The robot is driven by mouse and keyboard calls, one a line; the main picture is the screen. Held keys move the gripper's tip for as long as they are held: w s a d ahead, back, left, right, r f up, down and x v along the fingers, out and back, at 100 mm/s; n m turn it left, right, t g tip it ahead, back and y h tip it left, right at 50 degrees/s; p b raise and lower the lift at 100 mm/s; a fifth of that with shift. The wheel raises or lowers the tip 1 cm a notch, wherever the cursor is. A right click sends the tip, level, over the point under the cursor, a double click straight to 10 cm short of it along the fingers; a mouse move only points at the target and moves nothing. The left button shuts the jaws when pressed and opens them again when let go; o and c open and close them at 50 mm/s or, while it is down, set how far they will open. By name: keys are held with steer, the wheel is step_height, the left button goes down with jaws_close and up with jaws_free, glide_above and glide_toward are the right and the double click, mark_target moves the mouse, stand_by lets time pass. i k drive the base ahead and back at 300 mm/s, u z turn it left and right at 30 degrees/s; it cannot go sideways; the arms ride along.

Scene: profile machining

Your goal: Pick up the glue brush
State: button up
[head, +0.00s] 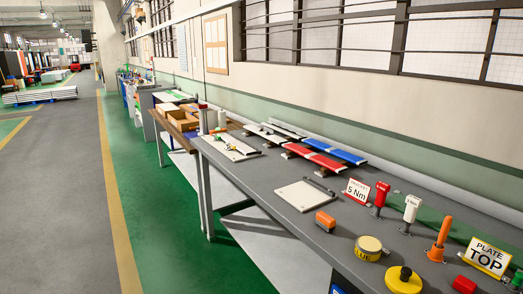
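A round yellow tin with a label ending in "LUE" (369,247) stands on the grey workbench (330,248), with a pale top. A yellow disc with a black knob (404,279) lies near the front edge. My gripper is not in view.
Red (380,195) and white (412,210) handled tools stand upright near signs reading "5 Nm" (357,191) and "PLATE TOP" (487,257). An orange block (325,221), white plate (305,195) and red and blue profiles (335,152) lie farther along. The green floor left is clear.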

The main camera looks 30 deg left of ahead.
mark_target(447, 221)
steer(key=u, duration=1.55)
steer(key=i, duration=2.65)
steer(key=z, duration=3)
